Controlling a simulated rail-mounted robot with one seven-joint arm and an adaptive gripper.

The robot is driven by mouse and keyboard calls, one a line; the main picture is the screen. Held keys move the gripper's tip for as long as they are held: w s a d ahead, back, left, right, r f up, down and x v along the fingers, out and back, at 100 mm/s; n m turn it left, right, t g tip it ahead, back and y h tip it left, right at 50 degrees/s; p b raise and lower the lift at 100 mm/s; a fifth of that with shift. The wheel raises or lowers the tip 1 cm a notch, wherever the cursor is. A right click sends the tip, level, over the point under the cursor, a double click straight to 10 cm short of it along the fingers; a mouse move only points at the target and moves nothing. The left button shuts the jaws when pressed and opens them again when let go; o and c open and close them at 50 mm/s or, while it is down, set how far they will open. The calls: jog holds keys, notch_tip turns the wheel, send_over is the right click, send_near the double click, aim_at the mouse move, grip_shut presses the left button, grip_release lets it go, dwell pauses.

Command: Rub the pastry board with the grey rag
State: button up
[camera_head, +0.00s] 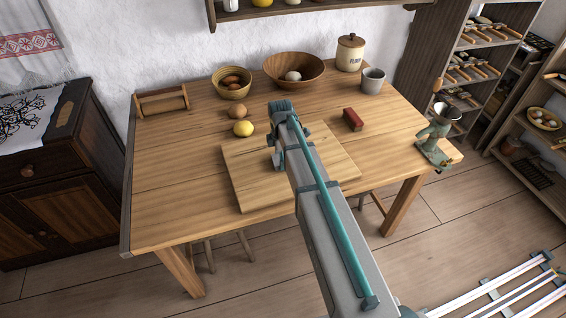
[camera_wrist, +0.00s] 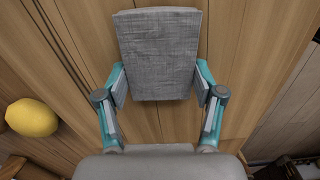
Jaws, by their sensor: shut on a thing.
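The pastry board (camera_head: 248,178) is a pale wooden slab lying flat on the table, under my arm. My gripper (camera_head: 277,163) points down over the left-middle part of the board in the head view. In the wrist view my gripper (camera_wrist: 160,84) is shut on the grey rag (camera_wrist: 158,50), a thick woven grey block with one finger at each side. The rag is not discernible in the head view, where my arm and gripper cover that spot. I cannot tell whether the rag touches the board.
A lemon (camera_head: 243,128) and a brown egg-like thing (camera_head: 237,112) lie just beyond the board's left back corner. A red block (camera_head: 352,120) lies behind its right side. Bowls, a canister (camera_head: 350,53) and a grey cup (camera_head: 373,80) line the back.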

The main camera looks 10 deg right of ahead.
jog(key=shift+w+a+p, duration=0.15)
jog(key=shift+w+a, duration=0.05)
jog(key=shift+w, duration=1.35)
jog(key=shift+w+a+p, duration=0.15)
jog(key=shift+w+a, duration=0.1)
jog(key=shift+w, duration=1.35)
jog(key=shift+w+a+p, duration=0.15)
jog(key=shift+w+a, duration=0.05)
jog(key=shift+w, duration=1.35)
notch_tip(320, 180, up, 3)
jog(key=shift+s+r+p, duration=0.15)
jog(key=shift+r+p, duration=0.05)
jog(key=shift+p, duration=0.45)
notch_tip(320, 180, up, 5)
jog(key=shift+f+p, duration=0.1)
jog(key=shift+p, duration=1.15)
jog(key=shift+f, duration=0.1)
